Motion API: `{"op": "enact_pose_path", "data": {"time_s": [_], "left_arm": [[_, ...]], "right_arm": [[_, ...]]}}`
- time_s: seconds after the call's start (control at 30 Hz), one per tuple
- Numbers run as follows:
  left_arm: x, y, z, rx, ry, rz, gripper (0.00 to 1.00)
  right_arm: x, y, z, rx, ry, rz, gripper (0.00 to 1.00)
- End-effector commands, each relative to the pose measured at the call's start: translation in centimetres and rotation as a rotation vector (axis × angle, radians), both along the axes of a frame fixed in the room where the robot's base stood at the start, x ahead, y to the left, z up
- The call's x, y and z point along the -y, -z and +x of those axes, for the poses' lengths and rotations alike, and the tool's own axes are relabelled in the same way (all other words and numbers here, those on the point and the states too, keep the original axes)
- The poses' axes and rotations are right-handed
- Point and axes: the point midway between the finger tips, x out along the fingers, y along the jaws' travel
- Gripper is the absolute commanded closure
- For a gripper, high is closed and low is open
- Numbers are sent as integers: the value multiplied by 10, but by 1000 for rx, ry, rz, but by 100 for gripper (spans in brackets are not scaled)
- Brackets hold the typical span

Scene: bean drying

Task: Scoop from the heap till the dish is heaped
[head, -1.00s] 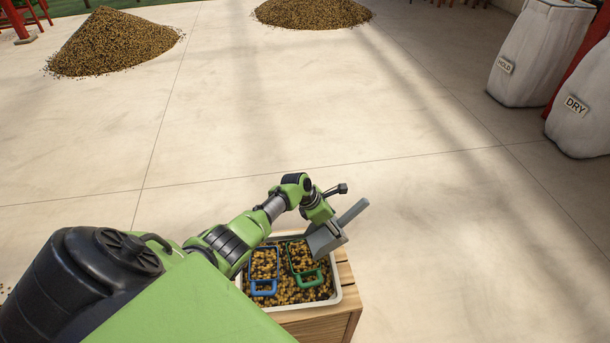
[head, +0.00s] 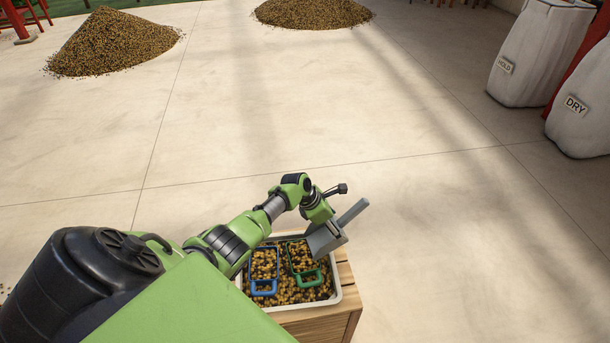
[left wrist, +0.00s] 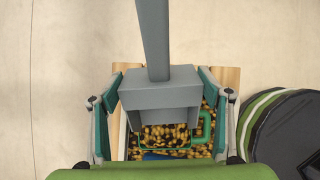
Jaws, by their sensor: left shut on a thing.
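My left gripper (head: 322,220) is shut on a grey scoop (head: 326,240), whose handle points up to the right. The scoop is over the back right of a white tray (head: 339,291) full of brown and yellow beans. In the left wrist view the scoop (left wrist: 160,96) sits between the two fingers. A blue-rimmed dish (head: 264,289) and a green-rimmed dish (head: 307,279) lie side by side among the beans, both with beans inside. The scoop partly covers the green dish's far side; what the scoop holds is hidden. My right gripper is not in view.
The tray rests on a wooden crate (head: 330,327). Bean heaps lie on the floor at the back left (head: 115,45) and back centre (head: 312,13). White sacks labelled HOLD (head: 535,55) and DRY (head: 582,120) stand at right. The floor between is clear.

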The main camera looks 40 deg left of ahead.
Motion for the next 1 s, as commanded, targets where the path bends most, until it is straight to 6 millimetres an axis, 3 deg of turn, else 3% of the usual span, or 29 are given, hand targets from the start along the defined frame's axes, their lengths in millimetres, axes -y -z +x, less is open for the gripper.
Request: {"op": "enact_pose_path", "data": {"time_s": [0.23,0.43,0.83,1.0], "left_arm": [[7,1,11,-66,3,43,55],[14,14,21,-180,3,118,55],[14,12,22,-219,0,145,55],[17,24,26,-253,3,166,55]], "right_arm": [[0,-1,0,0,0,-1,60],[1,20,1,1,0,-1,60],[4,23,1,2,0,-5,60],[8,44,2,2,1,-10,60]]}}
